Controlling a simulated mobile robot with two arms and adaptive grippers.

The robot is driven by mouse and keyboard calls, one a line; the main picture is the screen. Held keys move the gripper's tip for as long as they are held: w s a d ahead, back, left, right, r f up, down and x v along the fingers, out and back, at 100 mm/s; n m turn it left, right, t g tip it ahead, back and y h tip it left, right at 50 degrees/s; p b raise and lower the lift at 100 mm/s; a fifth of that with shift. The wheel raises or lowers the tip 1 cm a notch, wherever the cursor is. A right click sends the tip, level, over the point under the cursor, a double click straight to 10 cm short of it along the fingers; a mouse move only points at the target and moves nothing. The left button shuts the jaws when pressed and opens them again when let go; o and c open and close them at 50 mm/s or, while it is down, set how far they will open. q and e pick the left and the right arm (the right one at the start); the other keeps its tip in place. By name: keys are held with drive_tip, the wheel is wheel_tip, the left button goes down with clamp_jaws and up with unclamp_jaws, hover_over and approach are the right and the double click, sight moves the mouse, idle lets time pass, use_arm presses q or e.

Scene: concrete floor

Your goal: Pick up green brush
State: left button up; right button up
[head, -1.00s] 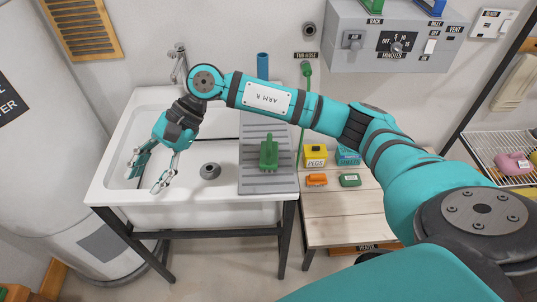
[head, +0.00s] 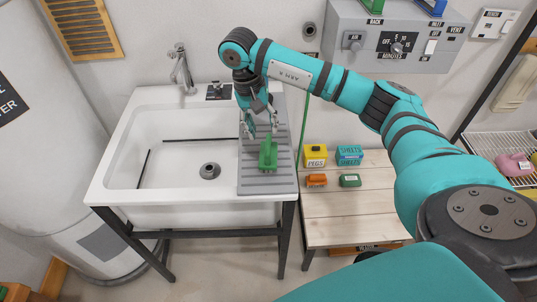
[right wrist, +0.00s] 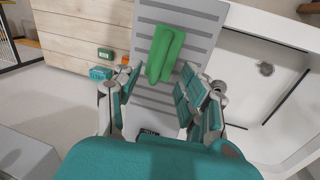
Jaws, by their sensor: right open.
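The green brush (head: 268,156) lies on the grey ribbed drainboard (head: 252,180) at the right side of the sink. It also shows in the right wrist view (right wrist: 165,54), lying ahead of my fingers. My right gripper (head: 262,128) is open above the drainboard, at the far end of the brush. In the right wrist view my right gripper (right wrist: 158,98) has its fingers spread to either side with the brush beyond them. Nothing is between the fingers that I can make out. My left gripper is not in view.
The white sink basin (head: 125,172) is left of the drainboard. The wooden bench (head: 345,215) on the right holds a yellow box (head: 315,155), a blue box (head: 349,155), an orange block (head: 316,180) and a green block (head: 350,180). A tap (head: 181,68) stands behind the basin.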

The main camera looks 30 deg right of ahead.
sight(268, 142)
drive_tip(key=shift+s+d+f+p, duration=0.1)
drive_tip(key=shift+f+p, duration=0.05)
drive_tip(key=shift+f, duration=0.45)
drive_tip(key=shift+s+d+f+p, duration=0.1)
drive_tip(key=shift+f+p, duration=0.05)
drive_tip(key=shift+f, duration=0.65)
drive_tip(key=f+p, duration=0.1)
drive_tip(key=d+f+p, duration=0.1)
drive_tip(key=f, duration=0.1)
drive_tip(key=shift+f, duration=0.3)
drive_tip(key=shift+s+d+f, duration=0.1)
drive_tip(key=shift+d+f, duration=0.05)
drive_tip(key=shift+f, duration=0.35)
clamp_jaws()
